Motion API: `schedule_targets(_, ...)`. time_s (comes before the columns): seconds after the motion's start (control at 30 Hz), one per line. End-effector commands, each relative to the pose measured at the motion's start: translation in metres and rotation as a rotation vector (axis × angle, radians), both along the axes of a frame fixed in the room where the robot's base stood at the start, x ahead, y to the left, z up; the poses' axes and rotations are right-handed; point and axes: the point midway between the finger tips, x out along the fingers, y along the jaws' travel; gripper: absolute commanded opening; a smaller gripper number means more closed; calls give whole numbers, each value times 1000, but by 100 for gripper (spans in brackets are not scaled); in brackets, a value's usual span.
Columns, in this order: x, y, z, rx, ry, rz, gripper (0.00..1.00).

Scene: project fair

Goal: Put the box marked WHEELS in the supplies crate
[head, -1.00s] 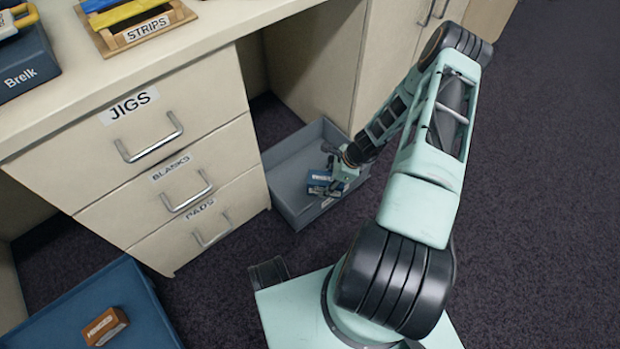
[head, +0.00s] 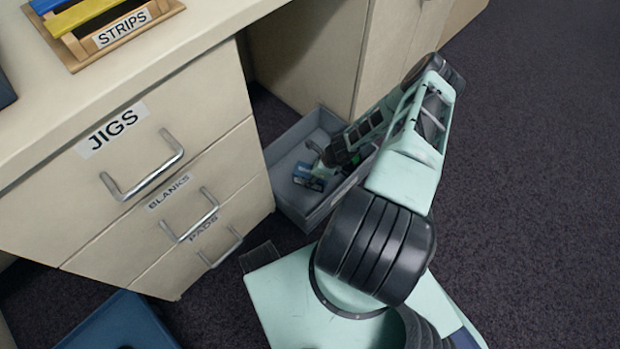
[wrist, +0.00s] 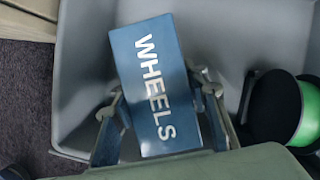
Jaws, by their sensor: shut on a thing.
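The blue box marked WHEELS (wrist: 160,85) is between the two fingers of my gripper (wrist: 160,103) in the wrist view, its white lettering facing the camera. My gripper is shut on it. In the head view the box (head: 308,176) shows inside the outline of the grey crate (head: 292,208), below my wrist. The crate's grey floor and walls (wrist: 75,60) surround the box in the wrist view. I cannot tell whether the box touches the crate floor. My arm hides part of the crate's right side, and no crate label is readable.
A green and black spool-like thing (wrist: 290,110) lies in the crate, right of the box. The drawer unit (head: 165,190) stands left of the crate, under the desk top. A blue tray (head: 118,325) lies at lower left. Carpet at right is clear.

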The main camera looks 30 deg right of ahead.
Motion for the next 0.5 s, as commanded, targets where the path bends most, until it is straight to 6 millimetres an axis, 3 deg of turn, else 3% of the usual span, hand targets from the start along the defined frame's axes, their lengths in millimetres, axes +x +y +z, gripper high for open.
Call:
schedule_targets(0.03,-1,0,-15,0,1,0,13)
schedule_targets(0.2,-1,1,-45,1,1,2,13)
schedule_targets(0.5,-1,1,-72,0,2,2,13)
